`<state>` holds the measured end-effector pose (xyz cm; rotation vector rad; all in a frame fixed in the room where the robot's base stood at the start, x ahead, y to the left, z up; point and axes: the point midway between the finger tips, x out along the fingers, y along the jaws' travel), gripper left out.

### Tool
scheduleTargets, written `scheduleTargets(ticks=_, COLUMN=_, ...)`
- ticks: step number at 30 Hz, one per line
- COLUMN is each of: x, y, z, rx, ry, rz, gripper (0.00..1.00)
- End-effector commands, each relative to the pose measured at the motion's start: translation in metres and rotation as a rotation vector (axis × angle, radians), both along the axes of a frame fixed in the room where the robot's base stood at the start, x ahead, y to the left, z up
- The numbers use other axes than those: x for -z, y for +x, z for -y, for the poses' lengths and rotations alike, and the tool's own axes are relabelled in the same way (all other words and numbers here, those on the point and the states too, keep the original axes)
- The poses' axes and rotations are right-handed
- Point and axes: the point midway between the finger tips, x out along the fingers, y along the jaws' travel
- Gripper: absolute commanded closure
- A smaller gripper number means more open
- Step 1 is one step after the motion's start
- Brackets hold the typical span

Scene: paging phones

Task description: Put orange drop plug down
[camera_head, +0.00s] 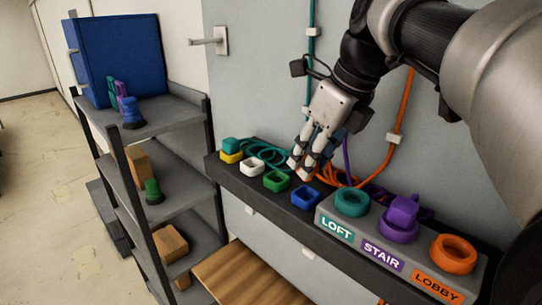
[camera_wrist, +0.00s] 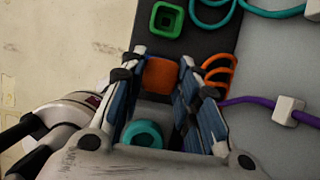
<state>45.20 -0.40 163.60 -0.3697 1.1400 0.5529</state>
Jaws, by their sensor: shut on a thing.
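The orange drop plug (camera_wrist: 160,73) sits between the two fingers of my gripper (camera_wrist: 163,62) in the wrist view, and the jaws are shut on it. In the head view my gripper (camera_head: 303,168) hangs over the dark ledge, just above and behind the blue square socket (camera_head: 305,198). The plug is hidden by the fingers there. An orange cord (camera_head: 330,175) lies coiled beside the fingers. The round orange socket marked LOBBY (camera_head: 453,254) is empty at the right end of the grey label block. Whether the plug touches the ledge cannot be told.
The ledge (camera_head: 217,168) also holds green (camera_head: 277,181) and white (camera_head: 251,167) sockets, and a teal plug (camera_head: 231,145) on a yellow socket. The teal LOFT socket (camera_head: 351,203) is empty; a purple plug (camera_head: 403,209) sits at STAIR. A shelf rack (camera_head: 165,115) stands left.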

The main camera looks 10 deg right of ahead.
Motion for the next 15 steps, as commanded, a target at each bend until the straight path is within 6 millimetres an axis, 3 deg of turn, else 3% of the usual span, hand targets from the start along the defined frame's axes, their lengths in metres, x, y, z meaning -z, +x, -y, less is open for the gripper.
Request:
scheduleTargets(ticks=9, x=0.037, y=0.0, z=0.0, rx=0.0, ry=0.0, rz=0.0, gripper=0.95)
scheduleTargets(ticks=15, x=0.04, y=0.0, z=0.0, rx=0.0, ry=-0.001, rz=0.003, gripper=0.95)
